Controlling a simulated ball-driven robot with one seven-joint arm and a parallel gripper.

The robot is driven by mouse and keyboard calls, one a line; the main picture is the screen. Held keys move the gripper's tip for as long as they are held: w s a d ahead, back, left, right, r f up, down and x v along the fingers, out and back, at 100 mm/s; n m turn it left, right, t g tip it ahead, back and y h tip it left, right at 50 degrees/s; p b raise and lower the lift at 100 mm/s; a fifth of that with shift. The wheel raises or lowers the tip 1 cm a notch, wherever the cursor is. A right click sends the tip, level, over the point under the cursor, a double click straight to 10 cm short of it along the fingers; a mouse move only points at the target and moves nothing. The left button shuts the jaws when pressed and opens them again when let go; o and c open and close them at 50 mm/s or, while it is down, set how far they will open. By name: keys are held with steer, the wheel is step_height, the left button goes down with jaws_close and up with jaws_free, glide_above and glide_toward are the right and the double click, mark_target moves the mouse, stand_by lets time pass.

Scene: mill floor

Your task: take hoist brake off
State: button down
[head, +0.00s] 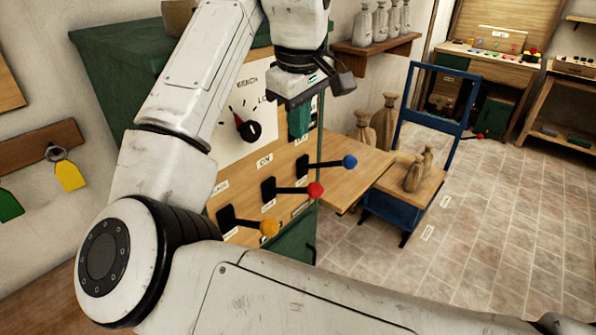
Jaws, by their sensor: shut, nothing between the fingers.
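A green cabinet (120,50) carries a wooden panel with three levers on black mounts. All three stick out to the right. Small labels sit by them; one seems to read ON, the others are too small, so I cannot tell which lever is the hoist brake. My gripper (293,98) is above the blue-knobbed lever, apart from all three knobs. It is shut and empty; its fingertips are hard to make out.
A dial (248,130) with a red pointer is on the panel. A wooden ledge (352,172) and a blue cart (400,207) with sacks stand to the right. Tiled floor (480,250) beyond is largely clear.

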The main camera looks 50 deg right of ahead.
steer(key=shift+f, duration=0.1)
stand_by(0.3)
steer(key=p, duration=0.1)
glide_above(308, 190)
steer(key=w+a, duration=0.1)
steer(key=a, duration=0.1)
steer(key=s+a+x, duration=0.1)
steer(key=x, duration=0.8)
steer(key=shift+s+d+f+p, duration=0.15)
steer(key=shift+s+d+f, duration=0.1)
steer(key=shift+f, duration=0.45)
steer(key=shift+s+d+f+p, duration=0.2)
steer(key=shift+d+f, duration=0.1)
steer(key=shift+f, duration=0.35)
steer(key=shift+s+d+f+p, duration=0.15)
steer(key=shift+s+d+f, duration=0.1)
steer(key=shift+f, duration=0.45)
